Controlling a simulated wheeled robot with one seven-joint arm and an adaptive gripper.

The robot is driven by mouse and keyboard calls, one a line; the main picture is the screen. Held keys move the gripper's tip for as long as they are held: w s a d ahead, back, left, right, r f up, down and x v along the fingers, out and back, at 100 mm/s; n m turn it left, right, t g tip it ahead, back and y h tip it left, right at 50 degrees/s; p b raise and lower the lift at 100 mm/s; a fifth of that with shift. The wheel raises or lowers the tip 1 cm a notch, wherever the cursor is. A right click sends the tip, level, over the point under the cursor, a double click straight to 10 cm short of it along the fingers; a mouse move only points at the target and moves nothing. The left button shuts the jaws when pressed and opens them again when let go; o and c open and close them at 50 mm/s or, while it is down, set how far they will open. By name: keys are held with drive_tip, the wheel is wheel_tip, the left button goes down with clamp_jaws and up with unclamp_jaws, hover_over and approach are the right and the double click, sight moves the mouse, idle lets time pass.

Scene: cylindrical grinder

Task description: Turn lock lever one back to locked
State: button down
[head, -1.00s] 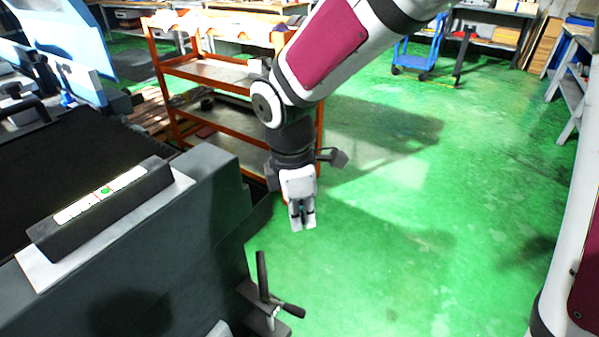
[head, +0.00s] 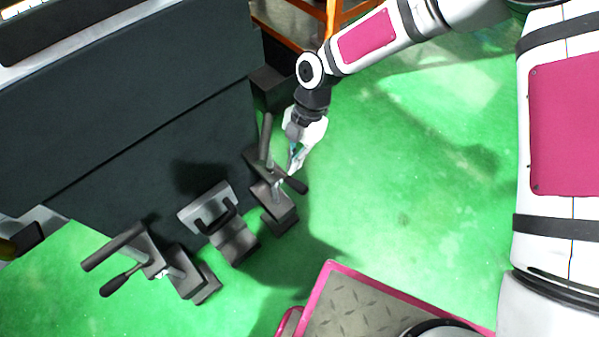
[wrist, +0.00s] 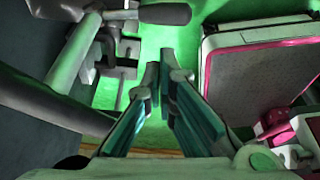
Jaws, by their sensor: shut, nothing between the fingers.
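Two levers with black knobs show in the head view; no label tells which is number one. The right lever (head: 294,184) sits on a dark bracket at the machine's right end, beside an upright dark bar (head: 266,138). The left lever (head: 119,282) sits beside a similar tilted bar (head: 112,247). My gripper (head: 294,168) is shut and empty, just above the right lever's knob in the picture. In the wrist view my fingertips (wrist: 160,72) point toward that lever's dark knob (wrist: 165,14), which lies beyond them. Contact cannot be told.
A grey bracket with a black handle (head: 216,215) stands between the two levers. The dark machine side (head: 150,110) rises to the left of my gripper. An orange cart (head: 338,18) stands behind my arm. The green floor (head: 420,190) to the right is clear.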

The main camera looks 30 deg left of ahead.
sight(288, 179)
drive_tip(key=b+x, duration=0.2)
drive_tip(key=x, duration=0.7)
drive_tip(key=shift+b, duration=0.3)
drive_tip(key=shift+d, duration=0.1)
drive_tip(key=shift+w+d+n, duration=0.15)
drive_tip(key=shift+w+n, duration=0.1)
drive_tip(key=shift+n, duration=0.15)
